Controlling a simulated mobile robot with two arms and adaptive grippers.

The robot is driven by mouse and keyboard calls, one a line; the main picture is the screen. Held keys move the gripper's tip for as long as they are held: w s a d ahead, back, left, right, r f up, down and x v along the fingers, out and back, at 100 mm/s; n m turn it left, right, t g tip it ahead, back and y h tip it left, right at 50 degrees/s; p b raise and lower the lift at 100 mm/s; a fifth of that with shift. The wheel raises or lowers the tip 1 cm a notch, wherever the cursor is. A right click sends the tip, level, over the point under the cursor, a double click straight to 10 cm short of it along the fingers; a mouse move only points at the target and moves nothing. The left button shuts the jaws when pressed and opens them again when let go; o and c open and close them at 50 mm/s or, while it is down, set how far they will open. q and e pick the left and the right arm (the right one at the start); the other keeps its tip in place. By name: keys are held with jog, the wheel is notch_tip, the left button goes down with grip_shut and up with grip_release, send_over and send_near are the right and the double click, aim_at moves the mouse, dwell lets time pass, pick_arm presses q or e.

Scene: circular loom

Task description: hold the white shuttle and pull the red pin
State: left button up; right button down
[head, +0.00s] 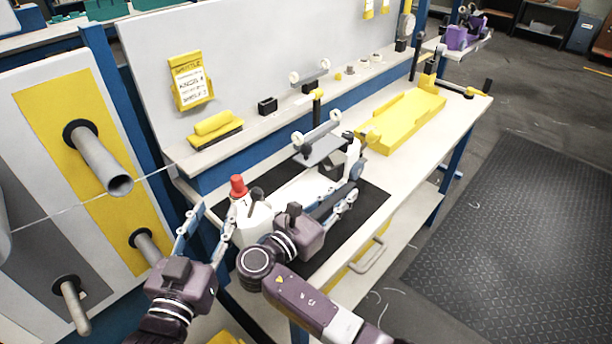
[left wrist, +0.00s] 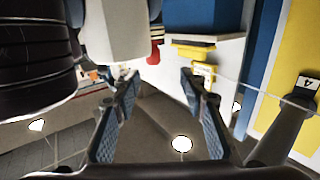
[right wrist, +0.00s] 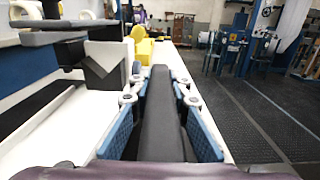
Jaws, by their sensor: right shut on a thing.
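The white shuttle (head: 256,222) stands at the near left end of the bench, with the red pin (head: 238,187) upright on its top. In the left wrist view, a white body (left wrist: 115,28) and the red pin (left wrist: 154,52) are just beyond my left fingers. My left gripper (head: 213,214) is open and empty, left of the shuttle and slightly below the pin. My right gripper (head: 340,203) is over the black mat, shut on a dark grey bar (right wrist: 160,120). My right wrist hides part of the shuttle, and I cannot tell whether the bar belongs to it.
The black mat (head: 375,205) lies on the bench. A yellow tray (head: 412,118) and a dark block (head: 333,168) are beyond my right gripper. A panel with grey pegs (head: 103,160) stands left of my left gripper. The floor mat (head: 510,220) at right is clear.

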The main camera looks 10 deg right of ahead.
aim_at(234, 183)
pick_arm(q)
jog(key=x, duration=0.7)
jog(key=d+x, duration=0.1)
jog(key=x, duration=0.3)
jog(key=shift+s+d, duration=0.1)
dwell(0.3)
grip_shut()
dwell(0.4)
